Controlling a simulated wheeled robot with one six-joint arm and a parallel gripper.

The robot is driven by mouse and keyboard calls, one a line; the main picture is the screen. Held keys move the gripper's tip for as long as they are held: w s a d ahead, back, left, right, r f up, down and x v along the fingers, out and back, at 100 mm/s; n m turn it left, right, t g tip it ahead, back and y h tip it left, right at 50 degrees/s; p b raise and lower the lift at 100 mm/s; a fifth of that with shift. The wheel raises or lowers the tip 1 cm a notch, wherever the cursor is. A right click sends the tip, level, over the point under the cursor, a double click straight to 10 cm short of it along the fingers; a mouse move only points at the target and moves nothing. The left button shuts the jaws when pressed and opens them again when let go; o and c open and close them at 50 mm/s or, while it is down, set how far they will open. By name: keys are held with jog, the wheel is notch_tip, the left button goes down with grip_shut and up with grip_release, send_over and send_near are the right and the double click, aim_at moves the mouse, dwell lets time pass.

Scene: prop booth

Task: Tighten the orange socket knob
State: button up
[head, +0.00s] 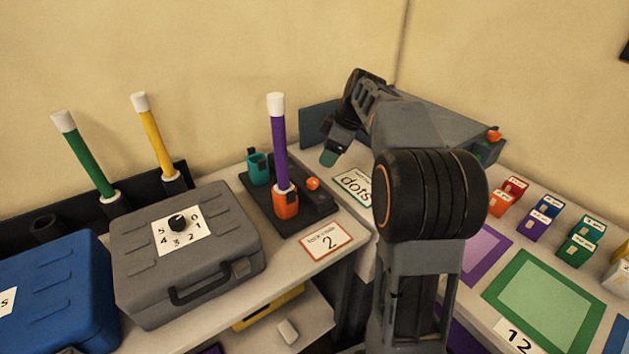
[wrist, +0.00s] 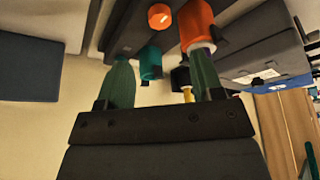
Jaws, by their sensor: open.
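The orange socket (head: 286,204) stands on a black base (head: 262,203) and holds an upright purple rod (head: 279,140) with a white top. A round orange knob (head: 312,183) sits on the base just right of that socket. In the wrist view the orange knob (wrist: 159,16) and the orange socket (wrist: 195,22) show beyond the fingers. A teal socket (head: 259,168) stands behind the orange one, seemingly empty. My gripper (head: 331,156) is up and to the right of the knob, apart from it. In the wrist view my gripper (wrist: 162,80) has its green fingers spread with nothing between them.
A grey case (head: 140,285) with a numbered dial (head: 178,223) and a blue case (head: 60,290) stand left. Green (head: 88,155) and yellow (head: 153,138) rods rise behind.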

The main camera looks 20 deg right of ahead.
aim_at(313, 181)
jog(key=b+x, duration=0.1)
jog(key=x, duration=0.9)
jog(key=shift+f, duration=0.2)
jog(key=shift+c, duration=0.2)
jog(key=c, duration=0.9)
